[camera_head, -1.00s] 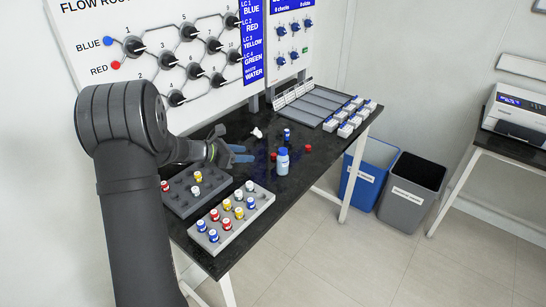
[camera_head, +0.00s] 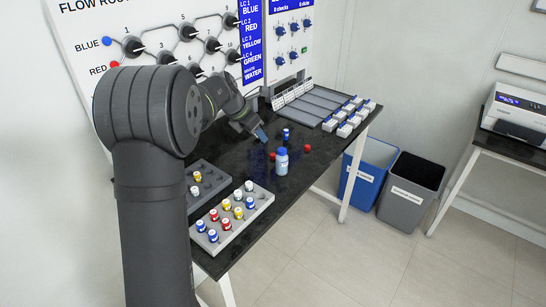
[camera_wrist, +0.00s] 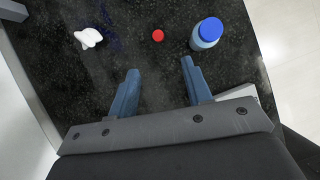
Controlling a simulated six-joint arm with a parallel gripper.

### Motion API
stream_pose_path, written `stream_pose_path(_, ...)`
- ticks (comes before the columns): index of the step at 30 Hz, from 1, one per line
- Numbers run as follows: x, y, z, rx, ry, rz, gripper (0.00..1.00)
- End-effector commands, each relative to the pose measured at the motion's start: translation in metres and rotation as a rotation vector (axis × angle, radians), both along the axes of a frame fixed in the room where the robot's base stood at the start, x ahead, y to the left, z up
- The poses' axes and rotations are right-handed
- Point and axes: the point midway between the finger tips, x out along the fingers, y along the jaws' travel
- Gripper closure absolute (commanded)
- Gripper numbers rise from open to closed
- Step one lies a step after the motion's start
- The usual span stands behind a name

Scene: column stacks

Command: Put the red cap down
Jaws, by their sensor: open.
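Two red caps are on the black bench in the head view. One red cap (camera_head: 272,156) is just left of a pale blue bottle with a blue cap (camera_head: 282,164), and another red cap (camera_head: 307,148) is to the bottle's right. My gripper (camera_head: 262,137) points down over the bench, behind and left of the bottle. In the wrist view my gripper (camera_wrist: 160,67) is open, with nothing between its fingers. One red cap (camera_wrist: 158,36) lies ahead of the fingertips, left of the bottle (camera_wrist: 207,33). I cannot tell which of the two it is.
A white object (camera_wrist: 88,38) lies left of the cap in the wrist view. A small blue-topped vial (camera_head: 286,134) stands behind the bottle. Racks of capped vials (camera_head: 262,205) are at the near side. Labelled white boxes (camera_head: 345,131) stand at the far right.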

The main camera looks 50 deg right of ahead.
Motion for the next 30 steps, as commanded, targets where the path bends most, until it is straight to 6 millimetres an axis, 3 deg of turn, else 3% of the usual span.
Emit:
stream_pose_path(3, -0.003, -0.014, -0.025, 0.001, 0.002, -0.001, 0.55)
stream_pose_path(9, -0.006, -0.031, -0.056, 0.0, 0.001, -0.003, 0.55)
stream_pose_path(19, -0.007, -0.041, -0.075, 0.0, 0.0, -0.001, 0.55)
stream_pose_path(27, -0.009, -0.059, -0.11, 0.0, 0.0, -0.001, 0.55)
stream_pose_path(30, -0.009, -0.062, -0.113, -0.003, -0.002, 0.001, 0.55)
